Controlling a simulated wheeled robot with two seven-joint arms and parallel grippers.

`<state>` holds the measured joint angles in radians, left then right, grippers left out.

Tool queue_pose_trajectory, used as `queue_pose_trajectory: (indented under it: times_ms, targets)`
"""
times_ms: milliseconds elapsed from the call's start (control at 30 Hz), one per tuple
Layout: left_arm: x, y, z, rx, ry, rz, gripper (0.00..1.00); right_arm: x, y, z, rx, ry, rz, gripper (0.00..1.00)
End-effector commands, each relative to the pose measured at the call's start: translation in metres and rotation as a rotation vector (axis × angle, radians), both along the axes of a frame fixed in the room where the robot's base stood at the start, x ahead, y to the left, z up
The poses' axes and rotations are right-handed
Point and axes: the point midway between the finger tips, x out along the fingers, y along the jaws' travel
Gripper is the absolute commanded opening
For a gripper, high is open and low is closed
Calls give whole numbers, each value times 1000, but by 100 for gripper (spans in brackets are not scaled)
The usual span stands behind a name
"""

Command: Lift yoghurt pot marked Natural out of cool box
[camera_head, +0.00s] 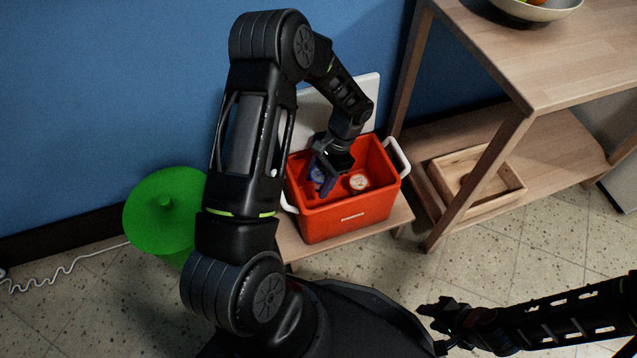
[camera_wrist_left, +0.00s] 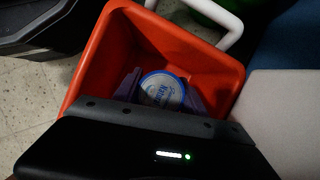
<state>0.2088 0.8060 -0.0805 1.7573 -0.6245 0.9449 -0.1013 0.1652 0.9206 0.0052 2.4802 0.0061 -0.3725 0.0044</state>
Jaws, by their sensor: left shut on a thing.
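The red cool box (camera_head: 345,220) stands open on a low wooden bench; its red wall also shows in the left wrist view (camera_wrist_left: 88,75). My left gripper (camera_head: 324,182) reaches down inside it. It is shut on a yoghurt pot with a blue-rimmed lid (camera_head: 317,174). In the left wrist view this pot (camera_wrist_left: 161,90) is between the two purplish fingers, and its blue lettering seems to read Natural. The pot is still within the box walls; its lower part is hidden. A second pot with a pale lid (camera_head: 359,182) stands to its right. My right gripper (camera_head: 436,315) is at the lower right, away from the box.
The white box lid (camera_head: 363,92) leans behind the box. White handles (camera_head: 397,157) stick out at its sides. A green bin (camera_head: 160,212) stands left. On the right, a wooden shelf unit (camera_head: 560,70) holds a bowl (camera_head: 537,10) above and a wooden crate (camera_head: 480,180) below.

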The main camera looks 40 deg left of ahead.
Motion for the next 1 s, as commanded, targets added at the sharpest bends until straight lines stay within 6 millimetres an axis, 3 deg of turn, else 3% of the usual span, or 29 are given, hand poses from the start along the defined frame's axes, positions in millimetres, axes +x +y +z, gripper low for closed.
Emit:
queue_pose_trajectory:
  times_ms: [600,1000]
  targets:
    - [0,0,1,0,0,0,5,0,0,1,0,0,0,36]
    - [0,0,32,-1,0,1,5,-4,1,27,4,11,7,36]
